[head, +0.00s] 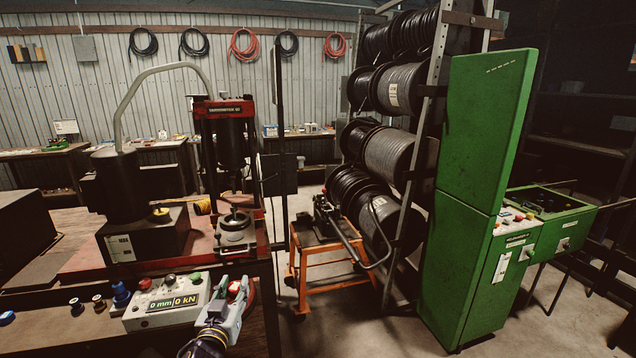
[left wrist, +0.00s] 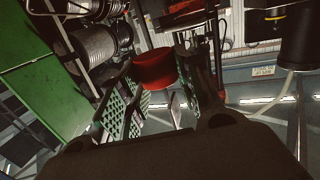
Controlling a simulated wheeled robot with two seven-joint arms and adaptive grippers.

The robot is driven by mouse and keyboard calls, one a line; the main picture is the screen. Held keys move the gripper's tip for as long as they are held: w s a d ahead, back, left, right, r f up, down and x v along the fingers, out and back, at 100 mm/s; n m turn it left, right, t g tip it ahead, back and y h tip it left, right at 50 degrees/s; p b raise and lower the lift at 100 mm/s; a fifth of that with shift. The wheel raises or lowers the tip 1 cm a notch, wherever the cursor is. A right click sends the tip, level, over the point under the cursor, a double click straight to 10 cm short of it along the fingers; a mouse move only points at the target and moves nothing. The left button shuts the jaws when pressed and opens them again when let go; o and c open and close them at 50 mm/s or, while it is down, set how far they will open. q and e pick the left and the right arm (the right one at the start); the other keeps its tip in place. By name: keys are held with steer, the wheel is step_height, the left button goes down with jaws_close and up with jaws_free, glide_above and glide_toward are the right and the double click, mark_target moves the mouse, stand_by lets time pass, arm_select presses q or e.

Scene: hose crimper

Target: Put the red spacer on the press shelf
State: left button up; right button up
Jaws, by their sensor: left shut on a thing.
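My left gripper (head: 234,296) is at the front of the bench, just right of the control box. It is shut on the red spacer (head: 234,288), a short red cylinder. In the left wrist view the red spacer (left wrist: 155,70) sits between the finger pads, near their tips. The red-framed press (head: 231,150) stands behind the gripper. A round grey piece (head: 235,222) sits low inside its frame. I cannot tell clearly which surface is the press shelf. The gripper and spacer are apart from the press's opening. My right gripper is not in view.
The control box (head: 166,303) has a display reading 0 mm and 0 kN. Several small dark and blue pieces, including a blue one (head: 121,294), stand left of it. A dark pump unit (head: 120,185) is left of the press. An orange cart (head: 318,262) and green cabinet (head: 485,190) are at right.

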arm_select(q)
steer(key=s+f, duration=0.5)
steer(key=f, duration=0.5)
steer(key=shift+s+a+f, duration=0.2)
steer(key=shift+s+f, duration=0.1)
steer(key=shift+f, duration=0.05)
steer(key=shift+d+r+m+h, duration=0.6)
steer(key=shift+d+r+h, duration=0.2)
steer(key=shift+d, duration=0.1)
steer(key=shift+d+r+h, duration=0.1)
steer(key=shift+h, duration=0.2)
steer(key=s+a+f+n+y, duration=0.1)
steer(key=s+a+f+y, duration=0.1)
steer(key=s+f, duration=0.2)
step_height(320, 180, down, 4)
steer(key=shift+s+r, duration=0.15)
steer(key=shift+s, duration=0.2)
stand_by(0.4)
steer(key=shift+d+r, duration=0.1)
steer(key=shift+r, duration=0.1)
stand_by(0.5)
